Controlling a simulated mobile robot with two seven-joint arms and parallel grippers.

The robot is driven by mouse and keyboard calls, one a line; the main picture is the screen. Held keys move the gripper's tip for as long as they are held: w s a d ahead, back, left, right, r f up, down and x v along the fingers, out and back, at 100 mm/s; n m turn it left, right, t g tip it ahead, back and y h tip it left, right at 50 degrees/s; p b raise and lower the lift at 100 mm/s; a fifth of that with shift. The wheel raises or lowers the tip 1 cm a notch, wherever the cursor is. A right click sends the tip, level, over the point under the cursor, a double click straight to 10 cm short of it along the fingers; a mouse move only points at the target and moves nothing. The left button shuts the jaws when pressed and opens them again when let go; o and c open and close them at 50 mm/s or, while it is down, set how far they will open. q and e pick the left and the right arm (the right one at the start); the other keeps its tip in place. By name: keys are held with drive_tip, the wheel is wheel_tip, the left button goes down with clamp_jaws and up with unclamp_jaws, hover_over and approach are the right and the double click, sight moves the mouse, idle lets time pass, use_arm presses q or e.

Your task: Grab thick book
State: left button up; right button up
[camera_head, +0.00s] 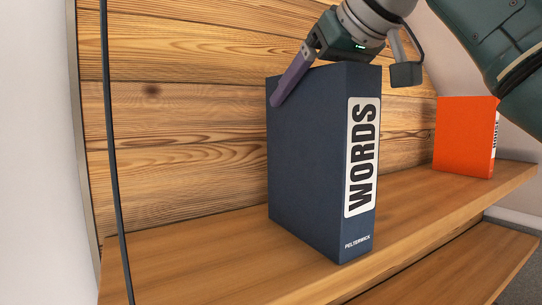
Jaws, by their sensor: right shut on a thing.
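The thick book (305,165) is dark blue and stands upright on a wooden shelf. Its spine carries a white label reading "WORDS". My right gripper (308,82) comes in from the upper right and is shut on the top of the book. One purple finger lies against the book's left cover near its top edge. The other finger is hidden behind the book or the gripper body. My left gripper is not in view.
An orange book (463,137) stands on the wooden shelf (200,265) farther right, apart from the blue one. The shelf is clear on the left. A plank wall (180,150) is close behind. A thin dark vertical bar (113,150) stands at the left. A lower shelf (465,270) shows below right.

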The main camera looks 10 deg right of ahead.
clamp_jaws()
drive_tip(key=shift+r, duration=0.2)
drive_tip(key=shift+r, duration=0.1)
